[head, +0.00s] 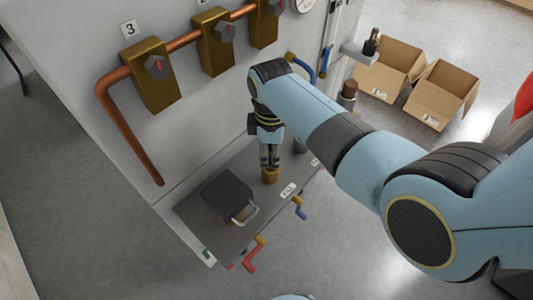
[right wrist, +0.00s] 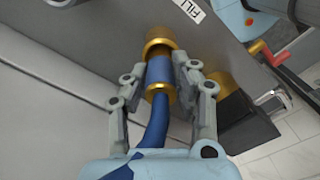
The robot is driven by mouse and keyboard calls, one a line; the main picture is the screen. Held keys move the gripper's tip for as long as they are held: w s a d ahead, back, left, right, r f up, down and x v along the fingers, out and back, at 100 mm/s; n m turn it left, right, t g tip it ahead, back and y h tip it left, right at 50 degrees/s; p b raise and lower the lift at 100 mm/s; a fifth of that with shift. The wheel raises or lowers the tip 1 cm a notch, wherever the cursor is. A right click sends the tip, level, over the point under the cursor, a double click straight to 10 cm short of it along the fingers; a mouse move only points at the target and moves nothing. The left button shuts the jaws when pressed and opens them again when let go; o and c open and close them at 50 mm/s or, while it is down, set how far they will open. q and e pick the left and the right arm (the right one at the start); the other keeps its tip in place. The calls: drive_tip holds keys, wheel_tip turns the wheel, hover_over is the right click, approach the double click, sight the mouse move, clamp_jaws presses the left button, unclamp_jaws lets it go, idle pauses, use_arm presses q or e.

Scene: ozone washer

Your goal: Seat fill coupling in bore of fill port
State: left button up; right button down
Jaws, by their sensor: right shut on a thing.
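The fill coupling (right wrist: 160,72), a blue sleeve with a brass collar and a blue hose trailing toward the camera, is between the fingers of my right gripper (right wrist: 160,76) in the right wrist view. The gripper is shut on it. The brass fill port (right wrist: 158,36) lies straight ahead of the coupling, beside the FILL label (right wrist: 188,10). The coupling's front end is at the port's mouth; I cannot tell how deep it sits. In the head view my right gripper (head: 269,158) points down just above the brass port (head: 270,175). My left gripper is out of view.
A dark box with a metal handle (head: 228,192) stands on the grey shelf (head: 205,232), left of the port. Red and blue crank handles (head: 250,262) hang at the shelf's front edge. Brass valves on a copper pipe (head: 130,130) line the wall. Cardboard boxes (head: 436,92) sit at right.

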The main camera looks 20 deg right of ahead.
drive_tip(key=shift+s, duration=0.15)
drive_tip(key=c, duration=1.5)
unclamp_jaws()
drive_tip(key=shift+s, duration=0.1)
drive_tip(key=o, duration=0.4)
drive_tip(key=shift+o, duration=0.2)
drive_tip(key=shift+r, duration=0.3)
drive_tip(key=r, duration=0.5)
drive_tip(key=r+p, duration=0.1)
drive_tip(key=r, duration=0.4)
drive_tip(key=shift+w+r, duration=0.2)
drive_tip(key=shift+r, duration=0.05)
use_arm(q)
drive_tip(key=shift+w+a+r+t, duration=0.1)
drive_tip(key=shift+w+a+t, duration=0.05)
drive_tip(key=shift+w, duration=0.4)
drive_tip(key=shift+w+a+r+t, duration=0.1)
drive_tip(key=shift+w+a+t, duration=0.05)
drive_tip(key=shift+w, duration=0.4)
use_arm(e)
drive_tip(key=shift+r, duration=0.4)
